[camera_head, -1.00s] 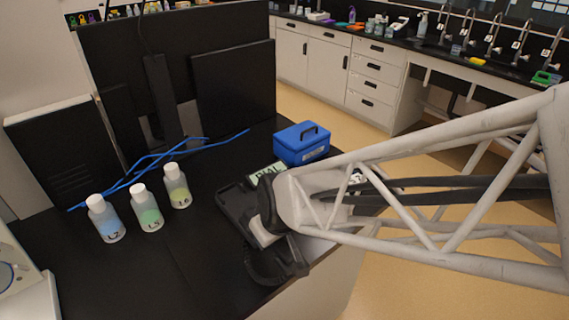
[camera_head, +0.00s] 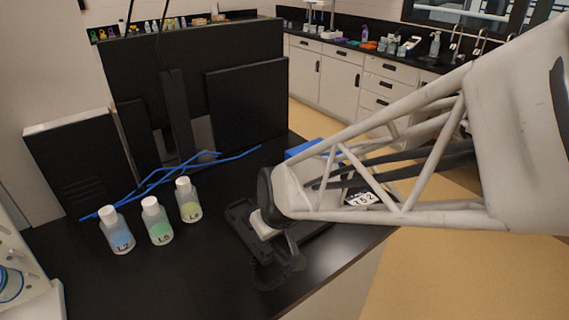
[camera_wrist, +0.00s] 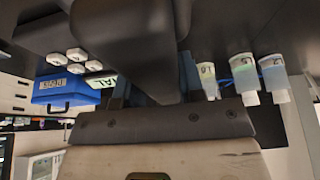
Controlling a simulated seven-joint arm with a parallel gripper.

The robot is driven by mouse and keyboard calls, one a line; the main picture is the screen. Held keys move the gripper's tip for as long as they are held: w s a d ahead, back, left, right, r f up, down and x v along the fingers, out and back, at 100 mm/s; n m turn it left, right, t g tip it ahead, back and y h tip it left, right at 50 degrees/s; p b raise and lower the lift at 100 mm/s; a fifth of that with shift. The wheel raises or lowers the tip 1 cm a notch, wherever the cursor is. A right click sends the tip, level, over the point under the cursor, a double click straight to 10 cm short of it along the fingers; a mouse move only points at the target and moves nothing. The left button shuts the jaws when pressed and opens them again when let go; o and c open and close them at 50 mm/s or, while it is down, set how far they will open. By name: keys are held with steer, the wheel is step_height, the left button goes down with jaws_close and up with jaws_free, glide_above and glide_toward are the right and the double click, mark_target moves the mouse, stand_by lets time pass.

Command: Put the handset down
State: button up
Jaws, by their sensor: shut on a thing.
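My gripper (camera_wrist: 153,88) is shut on a dark handset (camera_wrist: 132,45), which fills the middle of the wrist view between the fingers. In the head view the handset's curved dark end (camera_head: 278,272) shows below my wrist, near the bench's front edge. The black phone base (camera_head: 238,216) lies on the bench just left of my gripper, largely hidden by my arm. I cannot tell whether the handset touches the base.
Bottles with blue (camera_head: 117,235), green (camera_head: 158,228) and yellow (camera_head: 188,205) contents stand left of the base. Blue tubing (camera_head: 155,180) lies behind them. A blue case (camera_head: 300,149) is partly behind my arm; it also shows in the wrist view (camera_wrist: 62,90). The front bench is clear.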

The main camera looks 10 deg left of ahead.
steer(key=w+a+r, duration=0.1)
steer(key=w+a, duration=0.4)
steer(key=w, duration=0.3)
steer(key=w+a+r, duration=0.1)
steer(key=w+a, duration=0.4)
steer(key=w, duration=0.2)
glide_above(234, 186)
steer(key=f, duration=0.1)
steer(key=shift+s+d, duration=0.3)
steer(key=shift+d, duration=0.05)
steer(key=shift+f, duration=0.1)
steer(key=shift+f, duration=3.1)
steer(key=shift+f, duration=1.85)
steer(key=shift+f, duration=0.3)
